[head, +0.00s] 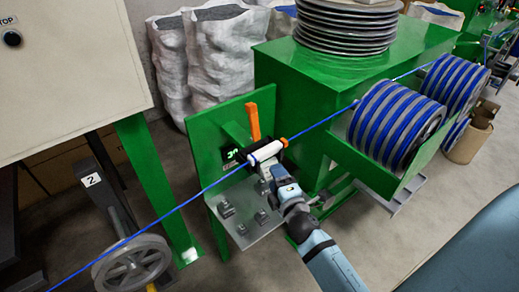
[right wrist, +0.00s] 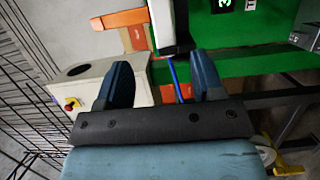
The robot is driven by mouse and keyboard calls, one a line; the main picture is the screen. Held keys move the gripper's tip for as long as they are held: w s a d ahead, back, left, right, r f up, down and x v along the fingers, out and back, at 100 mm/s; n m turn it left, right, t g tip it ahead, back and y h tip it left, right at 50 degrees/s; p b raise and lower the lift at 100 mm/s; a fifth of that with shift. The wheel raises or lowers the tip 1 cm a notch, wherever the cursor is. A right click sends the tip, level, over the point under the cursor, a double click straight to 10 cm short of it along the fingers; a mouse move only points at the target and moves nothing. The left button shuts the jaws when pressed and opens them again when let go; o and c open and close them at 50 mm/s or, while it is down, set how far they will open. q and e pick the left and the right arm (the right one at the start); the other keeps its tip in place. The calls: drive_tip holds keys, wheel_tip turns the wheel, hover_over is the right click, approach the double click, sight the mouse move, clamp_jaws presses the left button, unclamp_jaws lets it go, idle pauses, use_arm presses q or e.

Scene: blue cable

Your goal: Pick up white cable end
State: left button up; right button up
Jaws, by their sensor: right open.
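The white cable end (head: 265,152) is a short white cylinder in the head view, on the line of the blue cable (head: 325,121) at the green machine's upright plate. It also shows in the right wrist view as a white piece (right wrist: 163,14) at the top, above the fingers. My right gripper (head: 264,170) is just below it in the head view. In the right wrist view the right gripper (right wrist: 165,75) has its two blue fingers wide apart, with nothing held. The blue cable (right wrist: 175,80) shows in the gap between them. My left gripper is not in view.
An orange lever (head: 253,122) stands by the white piece on the green plate (head: 228,128). Blue-striped spools (head: 398,122) are at the right. A grey pulley wheel (head: 132,265) is at lower left. Stacked dark discs (head: 345,25) sit on the green cabinet.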

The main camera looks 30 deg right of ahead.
sight(267, 156)
drive_tip(key=x, duration=0.6)
drive_tip(key=shift+d+p, duration=0.1)
drive_tip(key=shift+p, duration=0.3)
drive_tip(key=x, duration=0.2)
drive_tip(key=p+x, duration=0.1)
drive_tip(key=x, duration=0.1)
drive_tip(key=shift+w+d+f, duration=0.15)
drive_tip(key=shift+d, duration=0.3)
drive_tip(key=shift+w+d+f, duration=0.1)
drive_tip(key=shift+w, duration=0.35)
drive_tip(key=shift+s, duration=0.1)
drive_tip(key=c, duration=1)
